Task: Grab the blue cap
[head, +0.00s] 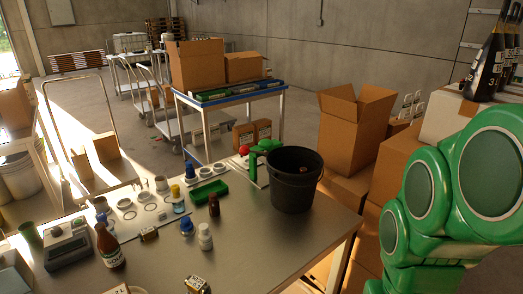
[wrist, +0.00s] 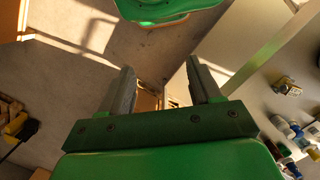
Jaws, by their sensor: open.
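A small blue cap-like piece (head: 187,226) is on the grey metal table (head: 250,240) in the head view, just left of a white bottle (head: 205,238). Other blue parts are on a small bottle (head: 179,199) and near the brown bottle (head: 109,246); I cannot tell for sure which is a loose cap. My gripper (wrist: 164,82) is open and empty in the wrist view, with its two grey fingers apart. It is away from the table items, which show small at the right edge of that view. The head view shows only my green arm at the right, not the fingers.
A black bucket (head: 293,184) stands on the table's right side, beside a green press-like tool (head: 262,160). A green tray (head: 208,191) and a dark small bottle (head: 214,205) are near the middle. Cardboard boxes (head: 350,125) stand behind at the right. The table's front middle is partly clear.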

